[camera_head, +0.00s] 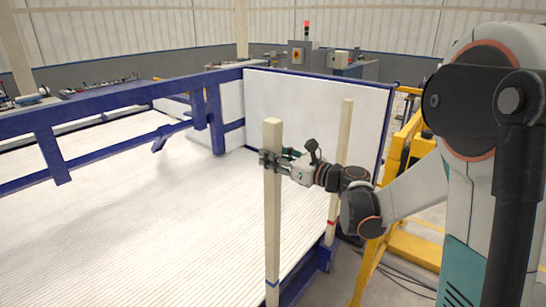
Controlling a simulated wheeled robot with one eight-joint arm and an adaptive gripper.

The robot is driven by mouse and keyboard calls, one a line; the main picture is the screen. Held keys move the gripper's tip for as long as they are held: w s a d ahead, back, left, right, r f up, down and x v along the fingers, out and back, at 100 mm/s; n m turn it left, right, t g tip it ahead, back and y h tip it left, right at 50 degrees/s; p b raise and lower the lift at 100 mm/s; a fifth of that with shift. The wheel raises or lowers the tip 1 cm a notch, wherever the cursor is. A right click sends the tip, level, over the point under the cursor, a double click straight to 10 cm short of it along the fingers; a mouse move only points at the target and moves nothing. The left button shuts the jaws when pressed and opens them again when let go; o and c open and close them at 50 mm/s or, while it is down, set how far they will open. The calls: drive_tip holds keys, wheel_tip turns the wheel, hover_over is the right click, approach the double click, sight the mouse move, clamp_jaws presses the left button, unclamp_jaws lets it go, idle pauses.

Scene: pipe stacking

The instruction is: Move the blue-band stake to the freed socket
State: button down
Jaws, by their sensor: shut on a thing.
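The blue-band stake (273,220) is a tall, pale wooden post with a blue band near its lower end. It stands upright in the middle of the head view, and its foot is cut off by the bottom edge. My gripper (272,162) is shut on its upper part, coming from the right. A second pale stake (344,140) with a red band stands upright behind and to the right, at the blue frame's edge. I cannot make out any empty socket, and whether the blue-band stake's foot sits in one is hidden.
A blue metal frame (120,88) with a ribbed white bed (130,220) fills the left. A white end panel (315,110) stands behind the stakes. A yellow structure (400,250) stands to the right, near my arm. Machines (302,55) are at the back.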

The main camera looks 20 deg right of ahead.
sight(278, 173)
drive_tip(key=shift+f, duration=0.1)
idle(0.3)
drive_tip(key=shift+f+b, duration=1.1)
drive_tip(key=shift+f, duration=0.2)
drive_tip(key=shift+f+b, duration=1)
drive_tip(key=c, duration=1.1)
unclamp_jaws()
drive_tip(key=shift+s, duration=0.1)
